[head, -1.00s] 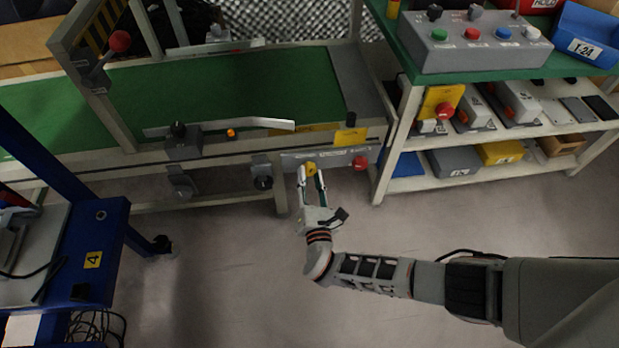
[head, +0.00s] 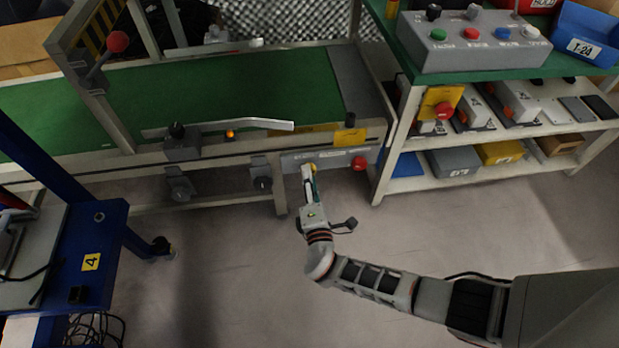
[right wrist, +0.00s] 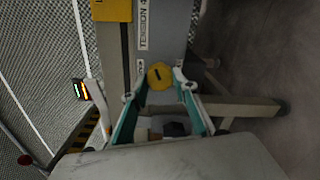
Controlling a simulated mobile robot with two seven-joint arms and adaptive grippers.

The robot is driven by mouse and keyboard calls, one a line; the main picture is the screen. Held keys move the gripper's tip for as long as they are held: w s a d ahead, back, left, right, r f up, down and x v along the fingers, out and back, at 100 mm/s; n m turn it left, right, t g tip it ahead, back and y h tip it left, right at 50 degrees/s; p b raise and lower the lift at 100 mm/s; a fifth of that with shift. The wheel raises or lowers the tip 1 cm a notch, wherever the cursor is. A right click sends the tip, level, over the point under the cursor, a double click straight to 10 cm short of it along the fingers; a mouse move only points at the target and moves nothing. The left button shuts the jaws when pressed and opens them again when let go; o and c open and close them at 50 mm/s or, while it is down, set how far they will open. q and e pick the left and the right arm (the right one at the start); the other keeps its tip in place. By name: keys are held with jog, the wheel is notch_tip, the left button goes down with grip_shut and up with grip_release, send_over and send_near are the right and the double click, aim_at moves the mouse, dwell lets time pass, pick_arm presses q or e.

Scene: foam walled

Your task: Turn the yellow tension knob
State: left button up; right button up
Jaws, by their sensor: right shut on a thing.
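The yellow tension knob (head: 313,167) sits on the grey front panel of the conveyor, below the belt. In the right wrist view the round knob (right wrist: 159,75) shows a short dark mark on its face, beside a label reading "TENSION". My right gripper (head: 309,172) reaches it from the front and is shut on it. In the right wrist view the gripper's two fingers (right wrist: 159,84) lie on opposite sides of the knob. In the head view the fingers overlap and hide part of the knob. My left gripper is not in view.
A red button (head: 358,163) is on the same panel, right of the knob. A shelf unit (head: 480,174) stands right, a blue cart (head: 85,255) left. The floor in front is clear.

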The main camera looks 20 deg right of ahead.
jog(key=shift+m, duration=0.3)
jog(key=o, duration=1.1)
jog(key=shift+r, duration=0.15)
notch_tip(320, 180, up, 10)
jog(key=shift+w, duration=0.15)
